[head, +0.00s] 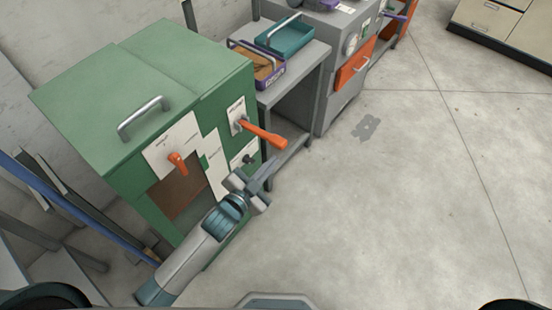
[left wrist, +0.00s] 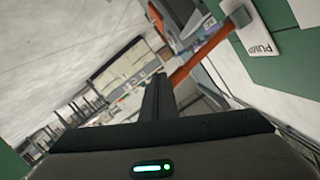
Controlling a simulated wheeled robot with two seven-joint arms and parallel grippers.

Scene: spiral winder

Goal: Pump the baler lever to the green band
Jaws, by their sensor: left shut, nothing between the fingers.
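The green baler (head: 160,85) stands at the left of the head view. Its orange pump lever (head: 264,136) sticks out from a white plate on the front and slopes down to the right. The lever also shows in the left wrist view (left wrist: 205,53), beside a plate (left wrist: 272,42) marked PUMP. A small green patch (head: 204,162) shows on the white front panel; I cannot tell if it is the band. My left gripper (head: 268,178) is shut and empty, below the lever's free end and apparently apart from it. My right gripper is not in view.
A second, shorter orange handle (head: 177,160) and a dark knob (head: 249,158) are on the baler's front. A grey bench (head: 312,62) with a teal tray (head: 285,36) stands beside the baler. The floor (head: 400,200) to the right is clear.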

